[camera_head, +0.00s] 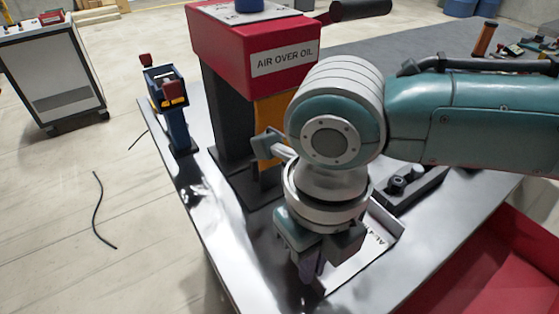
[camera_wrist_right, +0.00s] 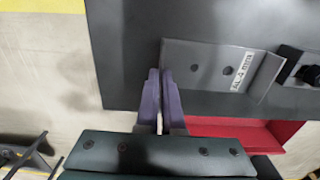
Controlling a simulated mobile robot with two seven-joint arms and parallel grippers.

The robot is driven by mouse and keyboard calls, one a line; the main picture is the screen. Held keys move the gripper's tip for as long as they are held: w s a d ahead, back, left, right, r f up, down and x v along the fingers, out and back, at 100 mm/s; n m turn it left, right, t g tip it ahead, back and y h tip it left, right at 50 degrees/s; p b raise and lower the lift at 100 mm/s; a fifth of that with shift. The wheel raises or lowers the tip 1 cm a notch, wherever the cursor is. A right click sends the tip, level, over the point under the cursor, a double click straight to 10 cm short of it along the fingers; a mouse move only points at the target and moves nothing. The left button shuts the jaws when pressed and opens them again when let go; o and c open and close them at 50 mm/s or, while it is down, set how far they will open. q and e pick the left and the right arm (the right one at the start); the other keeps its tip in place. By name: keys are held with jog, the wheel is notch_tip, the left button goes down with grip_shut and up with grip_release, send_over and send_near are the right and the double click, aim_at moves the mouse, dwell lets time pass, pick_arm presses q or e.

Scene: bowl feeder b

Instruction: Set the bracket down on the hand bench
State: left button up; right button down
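The bracket (camera_wrist_right: 205,75) is a pale grey metal plate with two dark holes and a labelled flange on its right side in the wrist view. In the head view it shows beside and partly behind my right gripper (camera_head: 310,268), with its label (camera_head: 374,244) visible. The purple fingers of my right gripper (camera_wrist_right: 160,75) are nearly together at the bracket's left edge and look shut on it. The bracket is over the grey bench top (camera_head: 240,262); whether it rests flat there I cannot tell. My left gripper is not in view.
A red press (camera_head: 250,60) marked "AIR OVER OIL" stands behind the gripper. A dark block with knobs (camera_head: 410,188) lies right of the bracket. A red bin (camera_head: 500,270) is at the right front. A blue post (camera_head: 172,110) stands on the bench's left side.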

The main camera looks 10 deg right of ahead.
jog(key=c, duration=1.5)
grip_release()
jog(key=shift+f, duration=0.15)
jog(key=o, duration=0.4)
jog(key=shift+o, duration=0.2)
